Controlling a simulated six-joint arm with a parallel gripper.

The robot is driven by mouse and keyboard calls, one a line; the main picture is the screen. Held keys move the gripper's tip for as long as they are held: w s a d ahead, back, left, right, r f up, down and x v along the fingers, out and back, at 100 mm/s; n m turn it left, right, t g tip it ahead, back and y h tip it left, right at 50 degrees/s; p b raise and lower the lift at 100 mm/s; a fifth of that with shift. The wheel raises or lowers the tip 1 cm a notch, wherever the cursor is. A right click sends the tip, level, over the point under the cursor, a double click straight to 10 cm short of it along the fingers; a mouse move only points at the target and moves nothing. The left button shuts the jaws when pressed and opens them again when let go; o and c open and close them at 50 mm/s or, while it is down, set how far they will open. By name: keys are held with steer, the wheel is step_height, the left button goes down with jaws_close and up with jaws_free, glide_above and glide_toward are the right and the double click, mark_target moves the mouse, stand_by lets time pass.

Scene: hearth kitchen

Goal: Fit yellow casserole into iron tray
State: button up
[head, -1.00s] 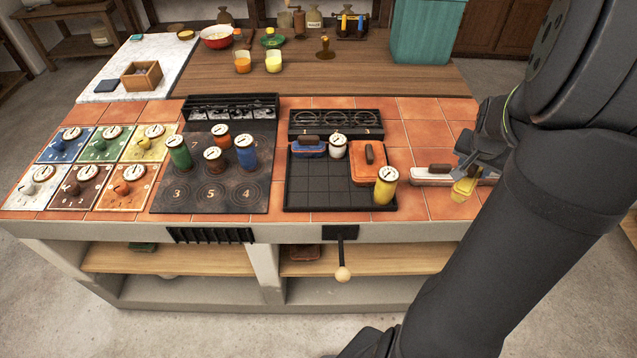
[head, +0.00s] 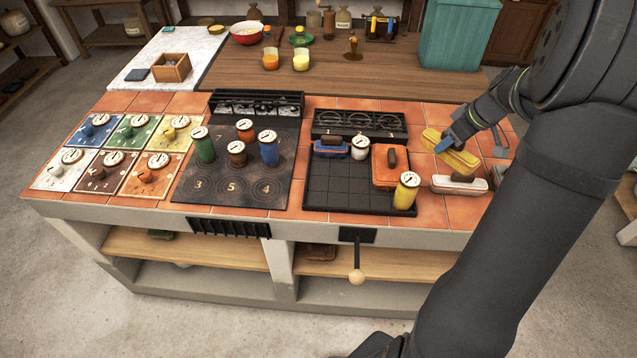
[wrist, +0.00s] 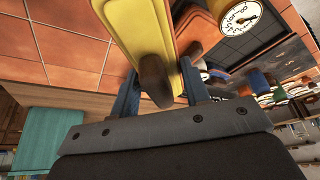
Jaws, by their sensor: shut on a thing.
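My gripper (head: 459,140) is shut on the yellow casserole (head: 462,160), a long yellow dish. It is held above the orange tiles, just right of the iron tray. In the wrist view the casserole (wrist: 128,30) shows its brown knob between my fingers. The iron tray (head: 330,190) is a dark gridded square on the counter. Along its back edge stand a blue dish (head: 331,150) with a brown handle and a small white pot (head: 360,150). An orange casserole (head: 384,168) and a tall yellow canister (head: 404,194) stand along its right side. The tray's front left cells are bare.
A white dish (head: 459,186) with a brown handle lies on the tiles below and right of the held casserole. A black rack (head: 360,123) stands behind the tray. A stove plate (head: 220,188) with several canisters is to the left.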

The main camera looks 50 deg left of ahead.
mark_target(430, 136)
steer(key=a+n, duration=0.2)
steer(key=s+a+n+g, duration=0.1)
steer(key=a+n, duration=0.1)
steer(key=shift+s+a+n+g, duration=0.1)
steer(key=shift+s+n+g, duration=0.1)
steer(key=shift+n+g, duration=0.1)
steer(key=s+a+f+n+g+h, duration=0.1)
steer(key=s+a+f+n+h, duration=0.25)
steer(key=s+a+n, duration=0.65)
steer(key=s+a+f+n+g+h, duration=0.15)
steer(key=s+a+n+h, duration=0.4)
steer(key=s+n, duration=0.7)
steer(key=shift+t+y, duration=0.45)
steer(key=shift+y, duration=0.15)
steer(key=f, duration=0.2)
steer(key=a+f, duration=0.1)
steer(key=f, duration=0.4)
steer(key=shift+a+f, duration=0.2)
steer(key=shift+a, duration=0.2)
steer(key=shift+f, duration=0.15)
steer(key=o, duration=1.2)
